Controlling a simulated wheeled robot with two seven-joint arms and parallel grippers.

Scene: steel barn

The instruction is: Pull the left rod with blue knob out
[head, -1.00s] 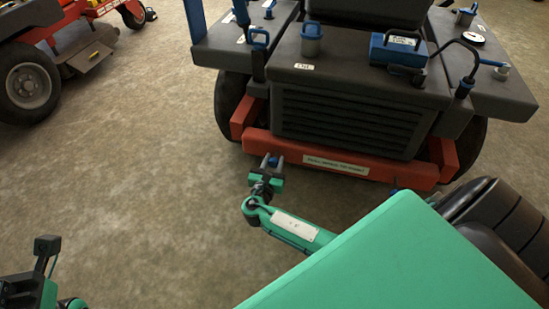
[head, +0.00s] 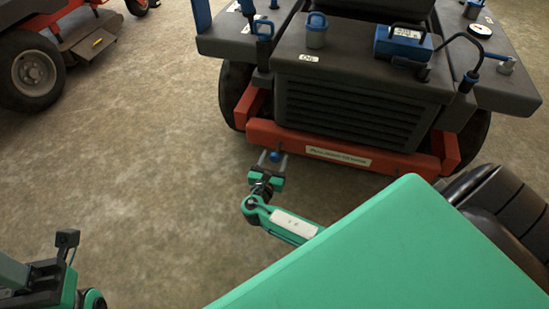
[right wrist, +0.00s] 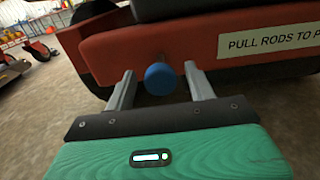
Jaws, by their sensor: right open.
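The blue knob (right wrist: 160,79) of the left rod sticks out low on the red rear bumper (right wrist: 150,45) of the machine. It also shows small in the head view (head: 274,156). My right gripper (right wrist: 158,82) is open, with one finger on each side of the knob and a gap on both sides. In the head view my right gripper (head: 272,160) is at the bumper's left part.
A label (head: 338,156) is on the bumper. Another machine's wheel (head: 32,72) is at the upper left. Bare floor (head: 150,150) lies between.

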